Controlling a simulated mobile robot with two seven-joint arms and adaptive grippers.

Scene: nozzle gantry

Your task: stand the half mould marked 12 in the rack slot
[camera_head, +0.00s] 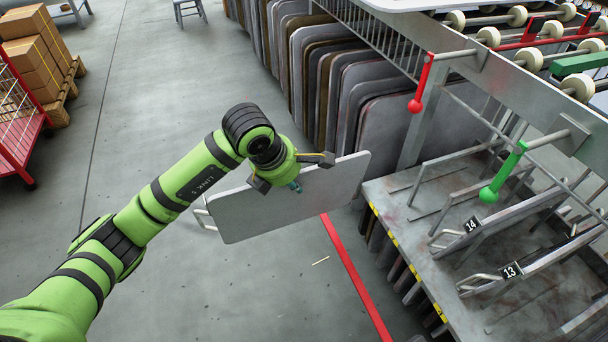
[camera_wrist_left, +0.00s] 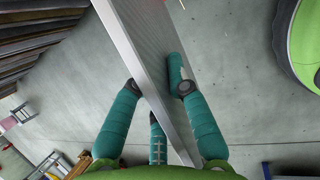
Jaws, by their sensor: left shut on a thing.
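My left gripper (camera_head: 292,178) is shut on a flat grey half mould (camera_head: 285,208), gripping its upper edge. The half mould hangs over the floor, left of the rack (camera_head: 408,222), and is apart from it. A wire handle shows at its left end. No number on it can be read in the head view. In the left wrist view its edge (camera_wrist_left: 140,65) runs between the teal fingers of the gripper (camera_wrist_left: 152,105). The rack has wire dividers, with half moulds marked 14 (camera_head: 465,238) and 13 (camera_head: 520,270) standing in it. My right gripper is not in view.
A row of upright plates (camera_head: 375,100) stands behind the rack. A gantry beam (camera_head: 490,75) with a red lever (camera_head: 421,85) and a green lever (camera_head: 503,173) overhangs the rack. A red floor line (camera_head: 355,275) runs left of it.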

